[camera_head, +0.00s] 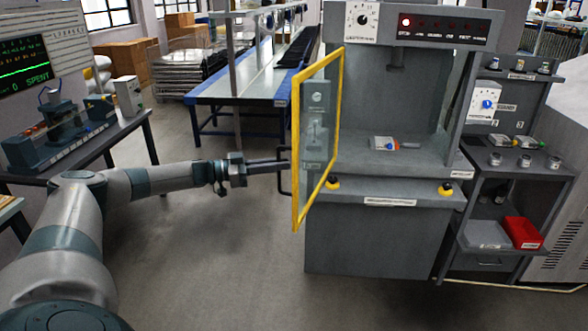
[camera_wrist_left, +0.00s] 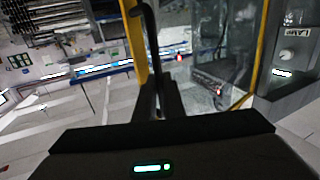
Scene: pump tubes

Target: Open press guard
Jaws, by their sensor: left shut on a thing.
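The press guard (camera_head: 338,95) is a clear panel in a yellow frame. It stands swung out at the left side of the grey press (camera_head: 375,235), at an angle to its front, so the press opening is uncovered. My left gripper (camera_head: 285,165) reaches in from the left and is shut on the guard's dark handle (camera_head: 283,184). In the left wrist view the handle (camera_wrist_left: 150,45) runs up from between the fingers (camera_wrist_left: 160,105), with the yellow frame (camera_wrist_left: 138,45) close behind it. My right gripper is out of view.
A dark shelf unit with a red bin (camera_head: 522,232) stands at right. A bench (camera_head: 85,150) is at left. The floor (camera_head: 220,260) between is clear.

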